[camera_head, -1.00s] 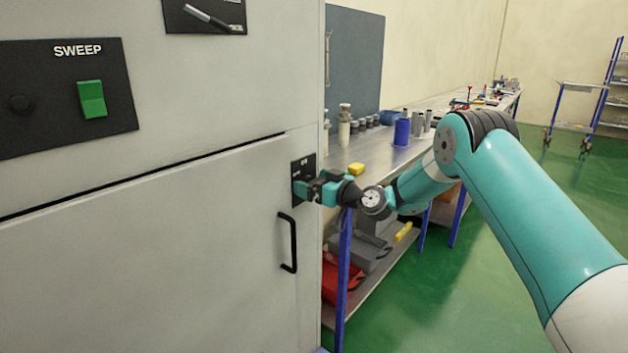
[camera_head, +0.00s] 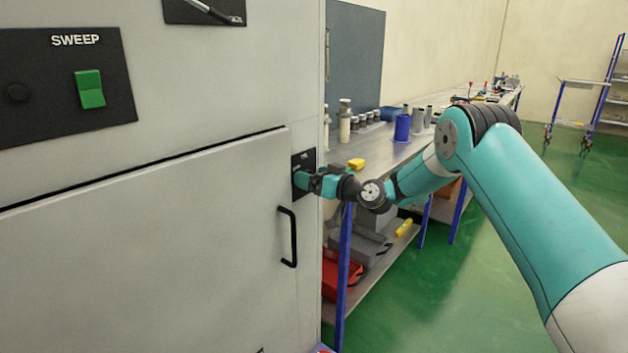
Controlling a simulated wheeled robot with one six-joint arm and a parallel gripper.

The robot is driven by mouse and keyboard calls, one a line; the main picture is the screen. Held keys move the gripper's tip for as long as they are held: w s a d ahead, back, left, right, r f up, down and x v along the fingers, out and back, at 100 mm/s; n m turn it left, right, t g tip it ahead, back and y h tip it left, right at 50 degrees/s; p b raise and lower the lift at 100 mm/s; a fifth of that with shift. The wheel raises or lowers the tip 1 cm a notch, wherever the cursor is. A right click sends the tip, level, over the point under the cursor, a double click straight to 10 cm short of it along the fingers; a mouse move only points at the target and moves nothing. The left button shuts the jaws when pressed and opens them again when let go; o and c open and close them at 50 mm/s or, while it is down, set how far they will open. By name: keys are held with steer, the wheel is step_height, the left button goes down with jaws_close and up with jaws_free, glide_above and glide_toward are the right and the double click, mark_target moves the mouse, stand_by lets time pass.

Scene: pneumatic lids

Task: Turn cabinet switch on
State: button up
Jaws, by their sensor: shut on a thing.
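The cabinet (camera_head: 150,250) is a large grey box filling the left of the view. A small black switch plate (camera_head: 304,158) sits on its front near the right edge, above the door handle. My gripper (camera_head: 302,181) is at this plate, shut on the switch there. The gripper covers most of the switch, so its position cannot be told. A second black panel marked SWEEP (camera_head: 55,85) has a green rocker switch (camera_head: 90,89) and a dark round knob, at upper left.
A black door handle (camera_head: 289,236) stands out just below my gripper. A metal workbench (camera_head: 400,146) with blue legs runs back behind the gripper, carrying a yellow block (camera_head: 356,164), a blue cylinder (camera_head: 402,128) and bottles. Green floor (camera_head: 450,300) is clear at right.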

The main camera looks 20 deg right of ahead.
steer(key=m+b, duration=0.1)
steer(key=m, duration=0.3)
steer(key=shift+d+f, duration=0.1)
steer(key=shift+d, duration=0.05)
steer(key=m, duration=0.4)
steer(key=shift+w+d+b, duration=0.1)
steer(key=shift+w+b, duration=0.05)
steer(key=shift+b, duration=0.15)
steer(key=m, duration=0.3)
steer(key=shift+f+m+p, duration=0.1)
steer(key=shift+m+p, duration=0.2)
steer(key=m, duration=0.2)
steer(key=m+p, duration=0.1)
steer(key=m, duration=0.1)
steer(key=shift+d+f, duration=0.1)
steer(key=shift+f, duration=0.1)
steer(key=shift+m, duration=0.3)
steer(key=o, duration=0.6)
steer(key=shift+o, duration=0.2)
